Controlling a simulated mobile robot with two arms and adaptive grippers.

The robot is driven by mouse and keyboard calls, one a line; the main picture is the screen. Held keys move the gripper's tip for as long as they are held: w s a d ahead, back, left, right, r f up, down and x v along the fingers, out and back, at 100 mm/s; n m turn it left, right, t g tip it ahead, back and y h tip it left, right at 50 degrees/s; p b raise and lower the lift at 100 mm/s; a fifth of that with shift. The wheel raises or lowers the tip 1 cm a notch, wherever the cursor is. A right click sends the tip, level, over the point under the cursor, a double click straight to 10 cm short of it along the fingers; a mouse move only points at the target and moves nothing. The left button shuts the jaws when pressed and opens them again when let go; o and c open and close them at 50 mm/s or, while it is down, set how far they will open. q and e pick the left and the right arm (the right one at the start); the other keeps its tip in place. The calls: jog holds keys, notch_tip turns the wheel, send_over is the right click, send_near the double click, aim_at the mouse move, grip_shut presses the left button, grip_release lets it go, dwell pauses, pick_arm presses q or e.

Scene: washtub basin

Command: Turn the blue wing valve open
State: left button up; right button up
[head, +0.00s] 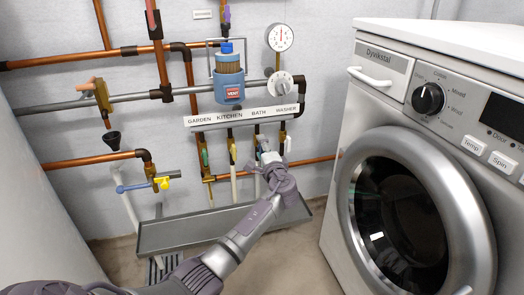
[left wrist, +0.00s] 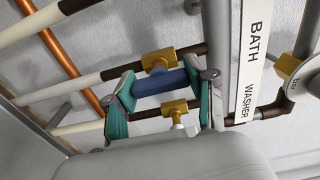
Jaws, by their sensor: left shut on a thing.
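The blue wing valve handle (left wrist: 158,82) shows in the left wrist view, in front of a brass valve body (left wrist: 158,60) on the pipe near the BATH label. My left gripper (left wrist: 160,88) has its teal finger pads at the two ends of the blue handle and is shut on it. In the head view my left gripper (head: 270,158) is below the BATH part of the label strip (head: 242,117) and hides most of the blue handle. My right gripper is in neither view.
A brass valve with a white handle (left wrist: 178,120) sits close beside my gripper. A grey trough (head: 190,232) lies below. The washing machine (head: 340,165) stands close on the right.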

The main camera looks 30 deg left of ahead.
pick_arm(q)
jog(key=shift+f, duration=0.1)
jog(key=o, duration=1.2)
jog(key=shift+c, duration=0.2)
jog(key=v, duration=1.2)
jog(key=shift+s, duration=0.1)
